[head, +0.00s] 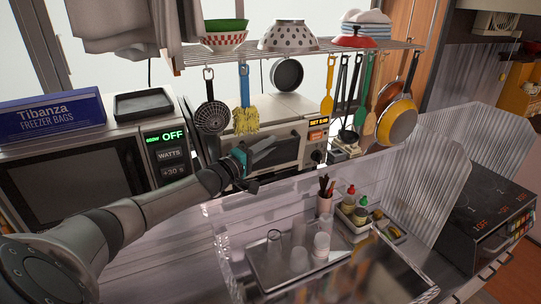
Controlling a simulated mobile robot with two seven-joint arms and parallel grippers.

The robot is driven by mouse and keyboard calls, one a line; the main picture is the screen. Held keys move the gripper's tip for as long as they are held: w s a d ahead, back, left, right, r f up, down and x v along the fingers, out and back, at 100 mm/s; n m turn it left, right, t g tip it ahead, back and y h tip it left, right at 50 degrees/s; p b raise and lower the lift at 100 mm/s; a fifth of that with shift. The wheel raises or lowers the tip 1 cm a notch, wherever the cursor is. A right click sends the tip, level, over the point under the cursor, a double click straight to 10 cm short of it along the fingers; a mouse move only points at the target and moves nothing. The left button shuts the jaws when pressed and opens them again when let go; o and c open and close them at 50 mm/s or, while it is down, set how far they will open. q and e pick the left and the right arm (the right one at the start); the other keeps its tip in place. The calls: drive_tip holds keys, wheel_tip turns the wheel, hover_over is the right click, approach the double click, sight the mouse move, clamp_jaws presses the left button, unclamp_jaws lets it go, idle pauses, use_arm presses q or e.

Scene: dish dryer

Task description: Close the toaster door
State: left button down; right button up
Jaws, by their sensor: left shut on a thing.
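The toaster (297,104) is a light, boxy oven on the counter behind the hanging rack, with an orange-lit display on its right front. Its door (287,148) has a dark window and is partly hidden by hanging tools and my gripper. I cannot tell exactly how far the door stands open. My left gripper (250,163) reaches in from the lower left to the toaster's front left. It is shut at the lower left of the door, seemingly on the door's edge or handle; the contact is small and dark. My right gripper is not in view.
A microwave (75,168) stands left, with a freezer bag box (50,117) on top. A rack (300,52) with hanging utensils and pans crosses in front of the toaster. A clear dish dryer (235,240) with glasses and bottles stands below. A stove (485,210) is right.

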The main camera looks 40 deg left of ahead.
use_arm(q)
drive_tip(key=shift+w+a+r, duration=0.25)
drive_tip(key=shift+a, duration=0.2)
drive_tip(key=shift+w+a+r, duration=0.2)
drive_tip(key=shift+a+r, duration=0.05)
drive_tip(key=shift+a, duration=0.2)
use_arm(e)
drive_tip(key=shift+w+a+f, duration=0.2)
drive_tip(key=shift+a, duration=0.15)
use_arm(q)
drive_tip(key=c, duration=0.8)
unclamp_jaws()
drive_tip(key=shift+f, duration=0.1)
drive_tip(key=shift+s+a+f, duration=0.1)
drive_tip(key=shift+s+a, duration=0.05)
drive_tip(key=shift+s, duration=1.4)
drive_tip(key=shift+s+a+f, duration=0.1)
drive_tip(key=shift+s, duration=1.45)
drive_tip(key=s+p, duration=0.2)
drive_tip(key=s, duration=0.7)
drive_tip(key=shift+a+f, duration=0.25)
drive_tip(key=shift+a, duration=0.15)
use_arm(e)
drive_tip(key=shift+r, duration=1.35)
